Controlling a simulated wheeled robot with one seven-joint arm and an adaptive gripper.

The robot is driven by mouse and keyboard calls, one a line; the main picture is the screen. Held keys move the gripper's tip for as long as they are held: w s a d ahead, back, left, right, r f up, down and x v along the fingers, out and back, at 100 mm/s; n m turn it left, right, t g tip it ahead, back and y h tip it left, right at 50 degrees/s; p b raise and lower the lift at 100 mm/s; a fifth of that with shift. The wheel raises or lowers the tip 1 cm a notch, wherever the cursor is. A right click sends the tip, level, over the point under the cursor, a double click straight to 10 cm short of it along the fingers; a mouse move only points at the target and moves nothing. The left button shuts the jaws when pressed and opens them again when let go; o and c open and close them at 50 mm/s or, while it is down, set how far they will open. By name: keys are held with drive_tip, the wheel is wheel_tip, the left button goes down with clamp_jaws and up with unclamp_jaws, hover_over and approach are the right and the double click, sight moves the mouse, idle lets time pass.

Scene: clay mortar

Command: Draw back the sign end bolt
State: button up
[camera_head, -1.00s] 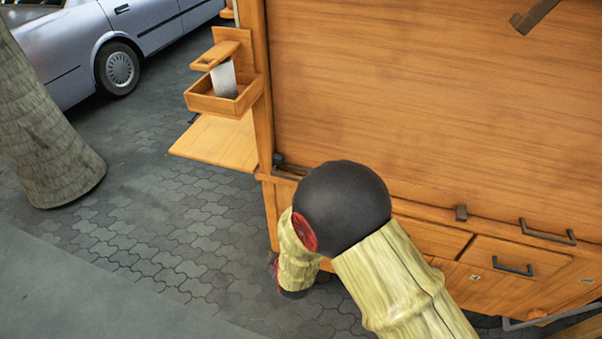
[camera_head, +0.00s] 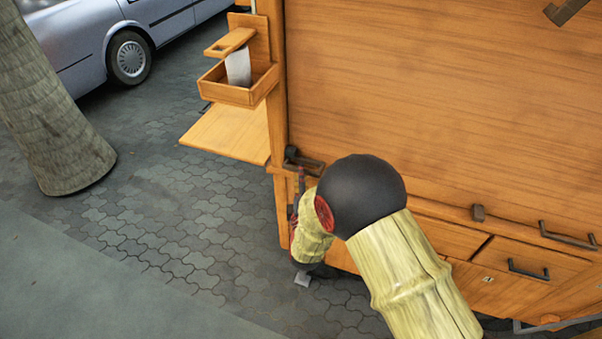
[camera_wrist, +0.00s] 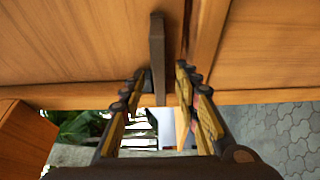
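The dark metal bolt (camera_head: 303,161) sits at the lower left corner of the big wooden panel (camera_head: 420,90) in the head view. In the wrist view a dark upright bar (camera_wrist: 157,50), apparently the bolt's handle, stands in front of the wood. My gripper (camera_wrist: 166,72) is open, its two fingers on either side of the bar's lower part. The bar is closer to the left fingertip; I cannot tell whether they touch. In the head view my arm hides most of the gripper, with only a thin part showing just under the bolt.
A small wooden box shelf (camera_head: 238,94) and a flat side board (camera_head: 230,132) project left of the panel. A tree trunk (camera_head: 55,110) and a parked car (camera_head: 130,45) stand left. Paving between is clear.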

drive_tip(key=shift+w+a, duration=0.1)
drive_tip(key=shift+w, duration=1.1)
drive_tip(key=shift+c, duration=1)
clamp_jaws()
